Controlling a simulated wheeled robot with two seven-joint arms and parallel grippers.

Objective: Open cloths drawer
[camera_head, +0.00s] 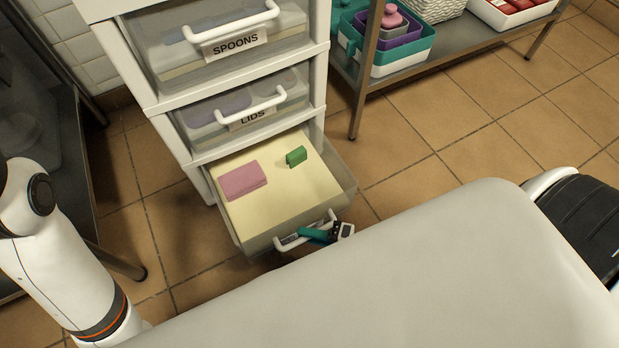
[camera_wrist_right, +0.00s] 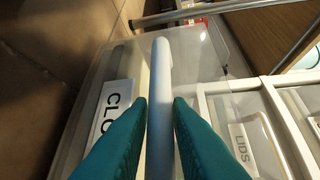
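The cloths drawer (camera_head: 255,240) is the lowest drawer of the white unit and stands pulled out. A folded pink cloth (camera_head: 243,180) and a small green cloth (camera_head: 296,156) lie on its pale bottom. My right gripper (camera_head: 303,235) is at the white handle (camera_head: 284,243) on the drawer front. In the right wrist view the teal fingers (camera_wrist_right: 160,115) are closed on both sides of the handle (camera_wrist_right: 161,75), beside a label (camera_wrist_right: 108,112) reading "CLO". The rest of the label is hidden by a finger. My left arm shows at the left, but its gripper is out of view.
Above are the shut lids drawer (camera_head: 240,108) and spoons drawer (camera_head: 220,45). A metal shelf (camera_head: 440,60) with bins stands at the right, and a dark table (camera_head: 60,180) at the left. Tiled floor (camera_head: 430,160) is open to the right of the drawer.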

